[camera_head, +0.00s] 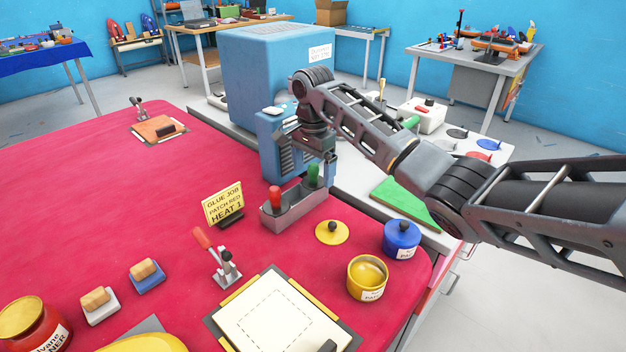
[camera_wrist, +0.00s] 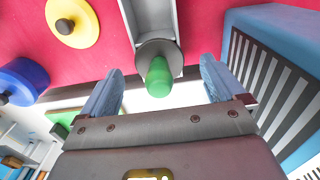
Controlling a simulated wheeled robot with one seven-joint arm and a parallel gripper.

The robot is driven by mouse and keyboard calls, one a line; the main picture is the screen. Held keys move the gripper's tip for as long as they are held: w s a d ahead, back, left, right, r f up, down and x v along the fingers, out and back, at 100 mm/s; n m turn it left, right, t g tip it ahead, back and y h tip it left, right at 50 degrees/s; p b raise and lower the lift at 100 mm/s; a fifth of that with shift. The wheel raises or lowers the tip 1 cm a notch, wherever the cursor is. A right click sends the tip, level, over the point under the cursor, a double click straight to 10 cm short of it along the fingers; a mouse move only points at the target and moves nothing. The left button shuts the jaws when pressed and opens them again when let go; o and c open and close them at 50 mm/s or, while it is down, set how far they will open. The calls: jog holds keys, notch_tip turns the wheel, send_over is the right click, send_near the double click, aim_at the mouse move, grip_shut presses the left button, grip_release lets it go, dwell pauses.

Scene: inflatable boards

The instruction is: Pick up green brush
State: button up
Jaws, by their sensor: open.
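The green brush (camera_head: 313,175) stands handle up in a grey holder (camera_head: 296,209) on the red table. Its rounded green handle also shows in the wrist view (camera_wrist: 158,78), between my two fingers and touching neither. My gripper (camera_wrist: 162,70) is open, with clear gaps on both sides of the handle. In the head view my gripper is over the holder's far end, and my arm hides part of it. The brush's lower part is hidden in the holder. A red handle (camera_head: 275,198) stands at the holder's near end.
A large blue machine (camera_head: 270,80) stands close behind my gripper. Right of the holder are a yellow lid (camera_head: 332,232), a blue pot (camera_head: 401,240) and an open yellow pot (camera_head: 367,278). A yellow sign (camera_head: 223,203) stands to the left. The table's left middle is clear.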

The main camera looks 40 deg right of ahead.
jog(key=shift+f, duration=0.7)
jog(key=shift+c, duration=0.3)
jog(key=c, duration=1.2)
jog(key=shift+r, duration=0.1)
notch_tip(320, 180, up, 4)
jog(key=shift+f, duration=0.15)
jog(key=shift+s+d+r+p, duration=0.9)
jog(key=shift+s+r, duration=0.3)
jog(key=shift+s, duration=0.6)
jog(key=shift+s+d+r+p, duration=0.75)
jog(key=shift+s+r+p, duration=0.4)
jog(key=shift+s, duration=0.6)
jog(key=shift+s+d+r+p, duration=0.85)
jog(key=shift+s+r, duration=0.4)
jog(key=shift+s, duration=0.55)
